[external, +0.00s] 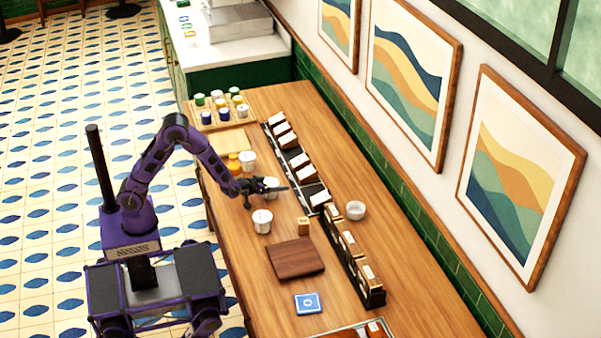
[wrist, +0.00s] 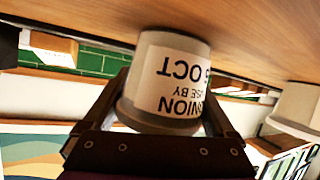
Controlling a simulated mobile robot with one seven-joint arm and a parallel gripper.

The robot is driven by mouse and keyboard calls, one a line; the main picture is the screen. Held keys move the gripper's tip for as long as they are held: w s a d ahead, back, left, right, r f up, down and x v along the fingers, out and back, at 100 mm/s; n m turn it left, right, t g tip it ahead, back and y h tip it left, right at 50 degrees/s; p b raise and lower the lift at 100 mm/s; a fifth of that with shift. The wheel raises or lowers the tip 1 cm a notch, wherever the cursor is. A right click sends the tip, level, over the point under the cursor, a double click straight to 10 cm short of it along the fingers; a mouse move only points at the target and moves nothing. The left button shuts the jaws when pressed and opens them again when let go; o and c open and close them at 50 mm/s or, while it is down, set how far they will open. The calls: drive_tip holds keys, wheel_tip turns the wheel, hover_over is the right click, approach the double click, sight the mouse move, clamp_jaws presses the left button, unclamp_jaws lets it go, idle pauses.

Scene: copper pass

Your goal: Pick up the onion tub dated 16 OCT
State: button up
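A white onion tub (wrist: 165,75) stands on the wooden counter, upside down in the wrist view. Its label reads ONION, USE BY and "6 OCT"; any digit before the 6 is out of sight round the side. My gripper (wrist: 166,85) has one finger on each side of this tub and looks open, with no clear grip on it. In the external view my gripper (external: 278,188) is low over the counter and partly hides a white tub (external: 271,182). Two similar white tubs stand nearby, one behind (external: 248,161) and one in front (external: 262,223); their labels are unreadable there.
Another pale tub (wrist: 298,105) is close at the right of the wrist view.

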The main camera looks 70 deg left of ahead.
drive_tip(key=c, duration=0.9)
